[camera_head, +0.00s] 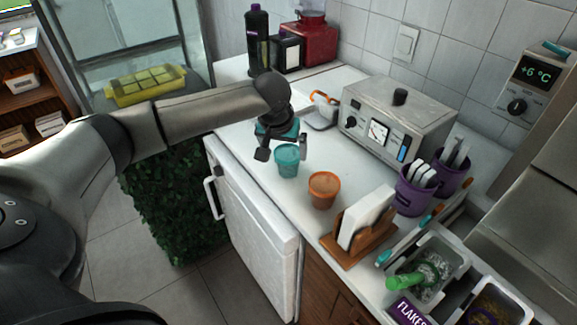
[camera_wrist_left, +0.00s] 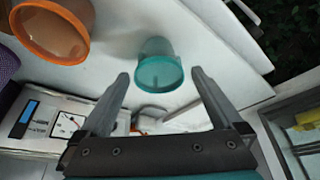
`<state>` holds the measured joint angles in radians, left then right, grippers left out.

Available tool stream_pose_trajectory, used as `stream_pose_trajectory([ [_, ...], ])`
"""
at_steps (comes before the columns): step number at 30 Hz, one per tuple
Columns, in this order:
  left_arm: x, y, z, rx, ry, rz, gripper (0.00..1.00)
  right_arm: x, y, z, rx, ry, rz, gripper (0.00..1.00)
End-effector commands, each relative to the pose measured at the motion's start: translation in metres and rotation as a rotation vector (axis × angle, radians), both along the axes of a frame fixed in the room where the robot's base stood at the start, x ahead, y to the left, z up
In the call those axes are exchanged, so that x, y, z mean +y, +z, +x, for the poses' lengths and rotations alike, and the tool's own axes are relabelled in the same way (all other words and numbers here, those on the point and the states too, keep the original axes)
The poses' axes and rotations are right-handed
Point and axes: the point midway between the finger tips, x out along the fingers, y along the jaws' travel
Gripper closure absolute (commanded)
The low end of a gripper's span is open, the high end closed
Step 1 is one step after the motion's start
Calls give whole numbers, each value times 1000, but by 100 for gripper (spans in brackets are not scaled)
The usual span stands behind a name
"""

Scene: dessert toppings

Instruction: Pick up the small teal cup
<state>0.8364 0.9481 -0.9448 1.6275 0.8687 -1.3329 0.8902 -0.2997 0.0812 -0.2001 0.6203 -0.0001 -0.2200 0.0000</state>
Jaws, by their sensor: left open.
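The small teal cup (camera_head: 287,160) stands upright on the white counter, near its front edge. It also shows in the left wrist view (camera_wrist_left: 158,68), ahead of the fingers and roughly between their lines. My left gripper (camera_head: 283,152) is open, just behind and above the teal cup in the head view. Its two fingers (camera_wrist_left: 161,82) are spread wide in the wrist view with nothing between them that I can see gripped. Whether a finger touches the cup cannot be told. My right gripper is not in view.
An orange cup (camera_head: 323,190) stands close to the right of the teal cup. Behind are a metal appliance with a dial (camera_head: 397,118) and a scoop-like metal tray (camera_head: 321,113). A wooden holder (camera_head: 358,240), purple cups (camera_head: 414,190) and topping bins (camera_head: 436,266) stand further right.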

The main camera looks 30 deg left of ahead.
Motion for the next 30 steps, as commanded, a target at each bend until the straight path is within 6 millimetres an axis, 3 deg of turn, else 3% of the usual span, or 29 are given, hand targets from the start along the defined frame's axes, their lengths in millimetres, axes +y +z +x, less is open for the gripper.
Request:
stream_pose_trajectory([
  [5,1,-8,5,0,-1,0,0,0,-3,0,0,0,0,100],
  [15,6,-44,25,-1,-1,2,0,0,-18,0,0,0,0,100],
  [25,6,-49,28,-2,-2,1,0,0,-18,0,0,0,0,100],
  [30,7,-48,28,-2,-2,1,18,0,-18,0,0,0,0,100],
])
